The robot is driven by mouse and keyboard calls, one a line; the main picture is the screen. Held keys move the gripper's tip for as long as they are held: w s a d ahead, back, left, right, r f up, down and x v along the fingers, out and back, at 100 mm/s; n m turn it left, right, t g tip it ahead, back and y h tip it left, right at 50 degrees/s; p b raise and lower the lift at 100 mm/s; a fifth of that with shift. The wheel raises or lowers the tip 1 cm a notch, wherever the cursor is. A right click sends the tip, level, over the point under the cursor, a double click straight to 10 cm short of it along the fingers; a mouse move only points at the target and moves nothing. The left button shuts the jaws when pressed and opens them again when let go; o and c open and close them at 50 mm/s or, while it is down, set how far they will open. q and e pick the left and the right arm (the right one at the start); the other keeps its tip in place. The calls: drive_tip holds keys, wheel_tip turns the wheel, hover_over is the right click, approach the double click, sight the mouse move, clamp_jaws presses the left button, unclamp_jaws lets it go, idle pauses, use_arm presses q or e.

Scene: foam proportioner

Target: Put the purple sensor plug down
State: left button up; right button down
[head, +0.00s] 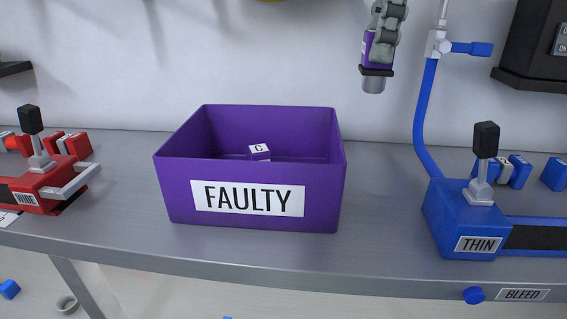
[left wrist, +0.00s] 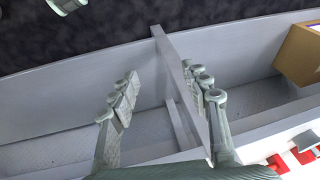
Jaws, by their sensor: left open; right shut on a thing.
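The purple sensor plug (head: 368,48), with a black collar and a grey lower end, hangs upright at the upper right of the head view. My right gripper (head: 387,30) is shut on it, high above the bench and right of the purple bin; its fingers hide part of the plug. The purple bin (head: 321,190) marked FAULTY stands on the bench.
A blue THIN unit (head: 459,219) with a black lever and a blue pipe stands right of the bin. A red WIDE unit (head: 38,194) stands at the left. Bare grey bench (head: 385,220) lies between bin and blue unit. A brown box (left wrist: 300,55) is at the wrist view's right.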

drive_tip(key=shift+f, duration=0.1)
wheel_tip(320, 180, down, 18)
drive_tip(key=b, duration=0.4)
drive_tip(key=shift+s+r, duration=0.15)
drive_tip(key=shift+r, duration=0.05)
use_arm(q)
wheel_tip(320, 180, up, 10)
drive_tip(key=s+t, duration=0.1)
drive_tip(key=shift+s+d+f, duration=0.15)
drive_tip(key=shift+s+d, duration=0.1)
drive_tip(key=shift+d, duration=0.1)
drive_tip(key=shift+w+d+b, duration=0.1)
drive_tip(key=shift+w+b, duration=0.1)
drive_tip(key=shift+b, duration=0.1)
use_arm(e)
drive_tip(key=shift+f, duration=0.1)
use_arm(q)
drive_tip(key=shift+w+d+t, duration=0.15)
drive_tip(key=shift+w+t, duration=0.15)
drive_tip(key=shift+t, duration=0.1)
drive_tip(key=shift+w+d, duration=0.1)
use_arm(e)
drive_tip(key=c, duration=1.2)
unclamp_jaws()
